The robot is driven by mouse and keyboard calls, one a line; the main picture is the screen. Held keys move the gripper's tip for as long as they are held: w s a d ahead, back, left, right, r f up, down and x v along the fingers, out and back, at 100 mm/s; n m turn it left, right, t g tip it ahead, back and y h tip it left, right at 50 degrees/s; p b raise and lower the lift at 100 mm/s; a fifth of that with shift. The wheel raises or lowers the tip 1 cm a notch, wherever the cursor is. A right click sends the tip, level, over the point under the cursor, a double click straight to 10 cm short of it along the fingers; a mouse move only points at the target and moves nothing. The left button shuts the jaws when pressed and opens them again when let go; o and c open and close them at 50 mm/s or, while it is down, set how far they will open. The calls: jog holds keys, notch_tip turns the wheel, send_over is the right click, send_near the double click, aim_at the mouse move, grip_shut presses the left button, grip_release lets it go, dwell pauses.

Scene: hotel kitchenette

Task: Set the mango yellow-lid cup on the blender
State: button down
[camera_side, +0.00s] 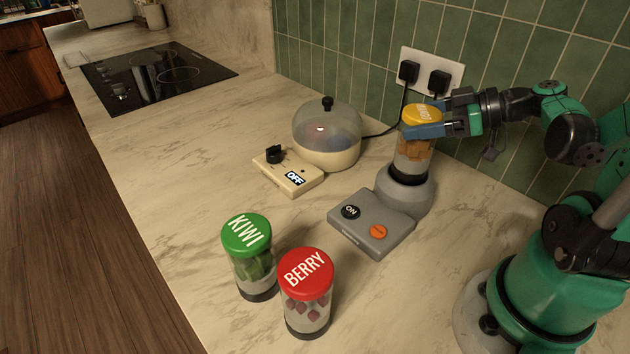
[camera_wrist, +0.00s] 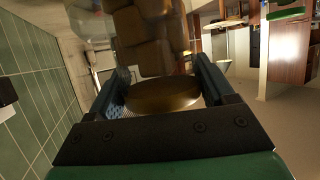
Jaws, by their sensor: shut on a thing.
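The mango cup (camera_side: 413,151) has a yellow lid and orange-brown chunks inside. It stands upright at the top of the round grey blender base (camera_side: 405,187); I cannot tell whether it is fully seated. My gripper (camera_side: 425,124) is shut around the cup just below its lid, reaching in from the right. In the wrist view the blue fingers of my gripper (camera_wrist: 165,88) flank the dark lid (camera_wrist: 163,95), with the brown chunks (camera_wrist: 145,40) beyond it. The blender's grey control panel (camera_side: 370,222) has a black ON button and an orange button.
A green-lid KIWI cup (camera_side: 250,262) and a red-lid BERRY cup (camera_side: 306,300) stand at the front. A domed cooker (camera_side: 327,140) with an OFF panel (camera_side: 289,172) is left of the blender. A wall outlet (camera_side: 430,72) with plugs is behind. The left counter is clear up to the black cooktop (camera_side: 155,75).

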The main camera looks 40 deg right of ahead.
jog(key=shift+f, duration=0.6)
jog(key=shift+c, duration=0.8)
grip_release()
jog(key=w+a+r+m+g+h, duration=0.1)
jog(key=w+a+r+g+h, duration=0.25)
jog(key=a, duration=0.65)
jog(key=f+m+h, duration=0.1)
jog(key=s+f+m+g+h, duration=0.1)
jog(key=m, duration=0.1)
jog(key=s+f+m+h, duration=0.1)
jog(key=shift+s+d+m, duration=0.1)
jog(key=shift+d+m, duration=0.15)
jog(key=shift+m, duration=0.15)
